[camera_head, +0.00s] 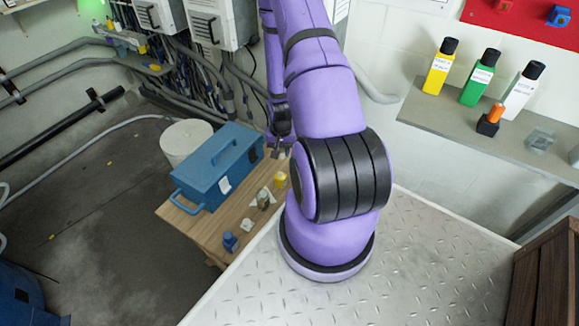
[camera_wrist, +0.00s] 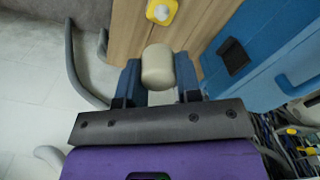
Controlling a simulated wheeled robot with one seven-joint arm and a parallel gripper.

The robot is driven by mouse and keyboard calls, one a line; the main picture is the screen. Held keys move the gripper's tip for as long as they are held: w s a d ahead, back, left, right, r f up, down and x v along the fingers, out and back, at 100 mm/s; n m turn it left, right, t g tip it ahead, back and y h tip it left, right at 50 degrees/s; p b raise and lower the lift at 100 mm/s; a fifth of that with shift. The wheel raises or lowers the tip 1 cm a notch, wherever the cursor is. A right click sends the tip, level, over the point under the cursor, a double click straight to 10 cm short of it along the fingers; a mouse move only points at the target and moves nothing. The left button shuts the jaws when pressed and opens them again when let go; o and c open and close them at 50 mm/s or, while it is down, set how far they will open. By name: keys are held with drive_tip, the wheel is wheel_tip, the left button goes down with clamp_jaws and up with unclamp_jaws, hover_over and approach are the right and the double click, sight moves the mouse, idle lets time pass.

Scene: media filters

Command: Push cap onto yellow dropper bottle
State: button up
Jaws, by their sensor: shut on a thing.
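My gripper (camera_wrist: 158,63) is shut on a cream-white rounded cap (camera_wrist: 157,70), held between its two blue fingers in the wrist view. The yellow dropper bottle (camera_wrist: 172,16) is at the top edge of the wrist view, on the wooden table, with a pale round top in its middle. The cap is apart from it in the picture; the height between them is unclear. In the head view the small yellow bottle (camera_head: 280,180) stands on the wooden table, right of the blue toolbox. My gripper (camera_head: 281,148) shows there only partly, beside my purple arm, and the cap cannot be made out.
The blue toolbox (camera_head: 218,168) stands close by on the wooden table (camera_head: 238,211). Small items, including a blue one (camera_head: 230,242), lie near the table's front. A white bin (camera_head: 186,140) is behind. Taller yellow, green and white bottles stand on the grey shelf (camera_head: 470,130) at right.

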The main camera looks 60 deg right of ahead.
sight(280, 172)
drive_tip(key=shift+w+a+r, duration=0.2)
drive_tip(key=shift+w+r, duration=0.05)
idle(0.3)
drive_tip(key=shift+f, duration=2)
drive_tip(key=shift+s, duration=0.1)
drive_tip(key=shift+f, duration=0.1)
drive_tip(key=shift+f, duration=2.35)
